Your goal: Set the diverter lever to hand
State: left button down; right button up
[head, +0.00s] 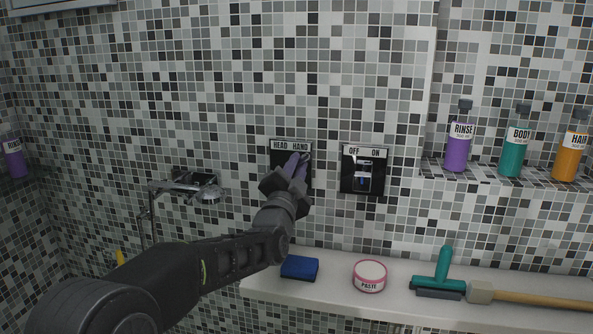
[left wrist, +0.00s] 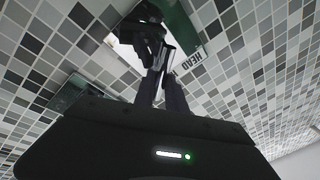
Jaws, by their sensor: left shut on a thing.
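The diverter's dark plate (head: 276,166) is on the tiled wall, with a white label reading HEAD on the left and HAND on the right. My left gripper (head: 298,162) reaches up to the plate from below, its fingertips in front of the plate's right half, under HAND. It is shut on the diverter lever. The fingers hide the lever in the head view, so I cannot tell its exact setting. In the left wrist view the fingers (left wrist: 163,70) close together at the plate, beside the HEAD label (left wrist: 200,56). My right gripper is not in view.
An OFF/ON switch plate (head: 364,169) sits just right of the diverter. A metal wall fitting (head: 190,188) is to the left. Below, a ledge (head: 330,292) holds a blue sponge (head: 299,268), a paste tub (head: 369,276) and a green squeegee (head: 442,272). Bottles stand on the right shelf (head: 480,173).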

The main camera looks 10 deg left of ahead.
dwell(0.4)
pick_arm(q)
jog(key=c, duration=1.4)
grip_release()
jog(key=shift+o, duration=0.2)
jog(key=shift+s+f, duration=0.1)
jog(key=b+v, duration=0.1)
jog(key=v, duration=0.6)
jog(key=shift+s, duration=0.2)
jog(key=shift+f, duration=0.1)
